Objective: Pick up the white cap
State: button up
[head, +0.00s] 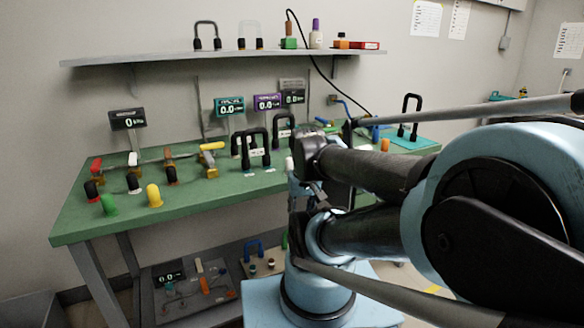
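A small white piece (132,159), which may be the white cap, stands on the left part of the green workbench (235,186), in a row with a red and a yellow piece. Another small white shape (290,164) shows right beside my arm, partly hidden, and I cannot tell what it is. My gripper (312,192) seems to be among the dark parts at the folded arm's end, right of the middle. It is well to the right of the white piece in the row. My arm's own parts hide its fingers, so I cannot see whether it holds anything.
Black, green (108,204) and yellow (154,195) knob-like pieces stand near the bench's front left edge. Black handles (257,147) and small displays (127,119) stand farther back. A wall shelf (220,57) overhangs the bench. More parts lie on a low board (195,290) underneath.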

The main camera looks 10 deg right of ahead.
aim_at(288, 162)
jog(key=u, duration=0.8)
jog(key=k, duration=1.55)
jog(key=z, duration=0.9)
jog(key=i, duration=1)
jog(key=u, duration=0.05)
